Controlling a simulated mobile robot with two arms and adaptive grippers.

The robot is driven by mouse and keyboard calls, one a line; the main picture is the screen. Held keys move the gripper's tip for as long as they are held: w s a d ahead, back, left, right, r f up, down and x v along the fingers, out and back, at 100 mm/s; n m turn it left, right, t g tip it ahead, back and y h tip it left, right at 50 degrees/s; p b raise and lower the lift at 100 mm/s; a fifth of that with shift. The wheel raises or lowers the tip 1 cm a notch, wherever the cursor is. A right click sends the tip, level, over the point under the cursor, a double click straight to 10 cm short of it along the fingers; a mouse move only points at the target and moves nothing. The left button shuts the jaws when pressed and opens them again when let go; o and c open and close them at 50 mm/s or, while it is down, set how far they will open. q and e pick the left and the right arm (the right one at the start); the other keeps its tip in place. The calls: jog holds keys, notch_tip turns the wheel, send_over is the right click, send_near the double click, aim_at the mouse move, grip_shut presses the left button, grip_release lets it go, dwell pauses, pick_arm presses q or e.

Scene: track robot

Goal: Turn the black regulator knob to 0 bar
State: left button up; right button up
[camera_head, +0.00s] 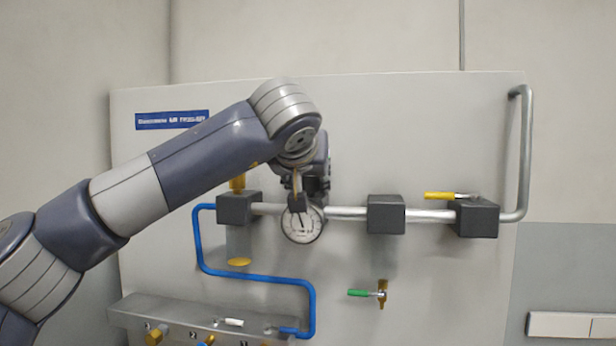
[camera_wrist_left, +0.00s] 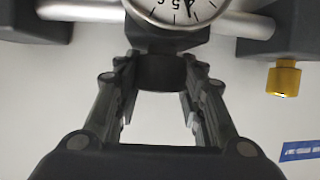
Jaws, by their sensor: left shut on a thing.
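The black regulator knob (camera_wrist_left: 162,73) shows in the left wrist view as a short dark cylinder below a dark regulator body (camera_wrist_left: 170,40). My left gripper (camera_head: 307,187) is shut on the knob, with one finger on each side of it. In the head view my wrist and gripper come down over the regulator and hide the knob. The round white pressure gauge (camera_head: 302,226) sits just under the gripper. Part of its dial shows upside down in the wrist view (camera_wrist_left: 177,12), with a black needle; I cannot tell the exact reading. My right gripper is not in view.
A metal pipe runs through dark blocks (camera_head: 386,214) across a pale panel (camera_head: 440,130). A yellow-handled valve (camera_head: 440,196) is at the right, a green-handled valve (camera_head: 360,293) below. A blue hose (camera_head: 256,279) and a grey ledge (camera_head: 190,311) with fittings lie lower left.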

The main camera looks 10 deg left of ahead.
pick_arm(q)
jog(key=n+y+p, duration=0.2)
jog(key=shift+d+r+y, duration=0.1)
jog(key=shift+r+y, duration=0.2)
jog(key=shift+y, duration=0.1)
jog(key=n+g+y+p, duration=0.3)
jog(key=n+y+p, duration=0.1)
jog(key=p, duration=0.3)
jog(key=n+g+y+p, duration=0.4)
jog(key=n+p, duration=0.1)
jog(key=p, duration=0.2)
jog(key=shift+r+p, duration=0.1)
jog(key=shift+p, duration=0.2)
jog(key=shift+f+n+g+y+p, duration=0.25)
jog(key=shift+n+g+y+p, duration=0.25)
jog(key=shift+n+g+p, duration=0.95)
jog(key=o, duration=1.1)
jog(key=shift+f, duration=0.1)
jog(key=shift+t, duration=0.25)
